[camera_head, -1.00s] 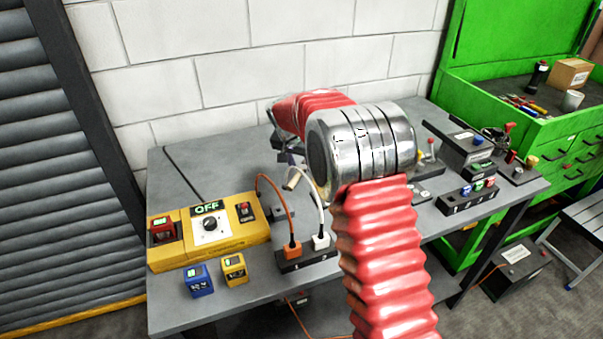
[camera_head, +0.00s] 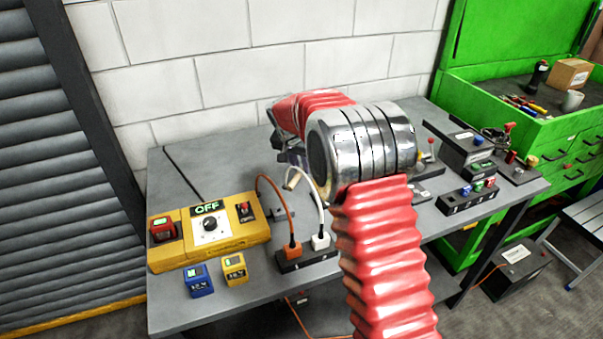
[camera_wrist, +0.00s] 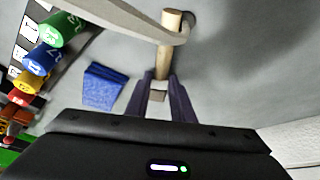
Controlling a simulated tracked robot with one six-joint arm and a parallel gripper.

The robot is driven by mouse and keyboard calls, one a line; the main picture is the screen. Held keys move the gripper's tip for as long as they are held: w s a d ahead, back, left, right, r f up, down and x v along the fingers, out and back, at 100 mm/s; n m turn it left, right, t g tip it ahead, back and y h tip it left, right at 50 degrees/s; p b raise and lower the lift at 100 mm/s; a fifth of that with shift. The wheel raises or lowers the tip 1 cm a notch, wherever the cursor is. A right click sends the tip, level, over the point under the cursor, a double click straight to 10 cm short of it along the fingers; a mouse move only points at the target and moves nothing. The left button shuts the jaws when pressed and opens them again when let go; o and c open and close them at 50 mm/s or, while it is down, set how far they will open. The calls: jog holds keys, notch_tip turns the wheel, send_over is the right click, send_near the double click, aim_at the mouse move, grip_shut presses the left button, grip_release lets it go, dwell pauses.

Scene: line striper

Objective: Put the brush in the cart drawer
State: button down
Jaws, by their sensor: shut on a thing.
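A pale wooden handle (camera_wrist: 168,45), apparently the brush's, shows in the wrist view. My gripper (camera_wrist: 163,84) is shut on its near end, with the dark fingers on either side. The brush's head is not clearly visible. In the head view my gripper (camera_head: 292,157) is over the back of the grey workbench, partly hidden by my wrist. The green tool cart (camera_head: 475,85) stands at the right, and its visible drawers (camera_head: 578,160) look closed.
A white cable (camera_head: 321,205) loops up close to my gripper; a pale band (camera_wrist: 135,20) crosses near the handle. A blue ridged block (camera_wrist: 103,87) lies beside it. The yellow control box (camera_head: 208,232), power strip (camera_head: 306,258) and black boxes (camera_head: 462,145) occupy the bench. A stool (camera_head: 585,225) stands right.

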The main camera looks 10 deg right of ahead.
aim_at(301, 169)
notch_tip(301, 169, up, 10)
dwell(0.8)
jog(key=shift+s, duration=0.1)
dwell(0.4)
jog(key=s+d+r+n+y, duration=0.1)
jog(key=s+r+n, duration=0.2)
jog(key=s, duration=0.7)
jog(key=shift+d+r, duration=0.2)
jog(key=shift+r, duration=0.35)
jog(key=shift+s, duration=0.1)
